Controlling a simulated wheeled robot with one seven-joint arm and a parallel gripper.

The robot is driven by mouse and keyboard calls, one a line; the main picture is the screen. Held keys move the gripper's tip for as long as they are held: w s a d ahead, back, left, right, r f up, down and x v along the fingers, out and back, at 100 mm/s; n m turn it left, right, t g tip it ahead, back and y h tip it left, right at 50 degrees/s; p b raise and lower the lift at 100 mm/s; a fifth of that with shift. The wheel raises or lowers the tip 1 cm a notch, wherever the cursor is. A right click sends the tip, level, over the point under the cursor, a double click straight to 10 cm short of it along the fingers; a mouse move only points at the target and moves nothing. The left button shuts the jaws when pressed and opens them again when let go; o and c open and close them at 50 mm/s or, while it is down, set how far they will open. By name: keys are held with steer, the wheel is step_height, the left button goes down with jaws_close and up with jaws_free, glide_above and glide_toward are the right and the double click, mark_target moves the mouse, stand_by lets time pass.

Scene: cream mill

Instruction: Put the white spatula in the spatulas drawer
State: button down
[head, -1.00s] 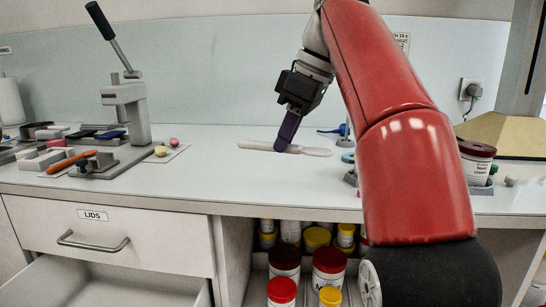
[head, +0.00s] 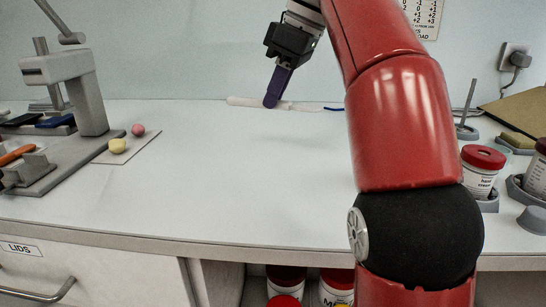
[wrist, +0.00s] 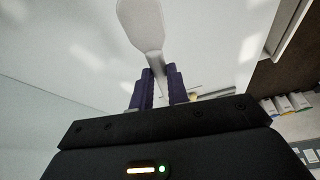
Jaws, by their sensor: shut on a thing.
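The white spatula (head: 243,101) is long and flat and lies crosswise in the head view, at the back of the white worktop. My gripper (head: 271,102) reaches down with its purple fingers and is shut on the spatula's middle. In the wrist view, the spatula's broad end (wrist: 143,22) sticks out beyond my gripper (wrist: 158,88), and its narrow part runs between the fingers. I cannot tell whether the spatula touches the worktop. No drawer labelled for spatulas is in view.
A closed drawer labelled LIDS (head: 75,272) is at the lower left. A grey lever press (head: 75,95) stands left, beside a board (head: 125,147) with a yellow and a pink piece. A red-lidded jar (head: 481,170) stands right. The middle of the worktop (head: 240,185) is clear.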

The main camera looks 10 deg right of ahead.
mark_target(269, 160)
steer(key=shift+f, duration=0.1)
steer(key=shift+f, duration=4.7)
steer(key=shift+f, duration=0.15)
steer(key=c, duration=1.4)
jaws_free()
steer(key=shift+o, duration=0.2)
steer(key=shift+f+b, duration=0.15)
steer(key=shift+b, duration=0.25)
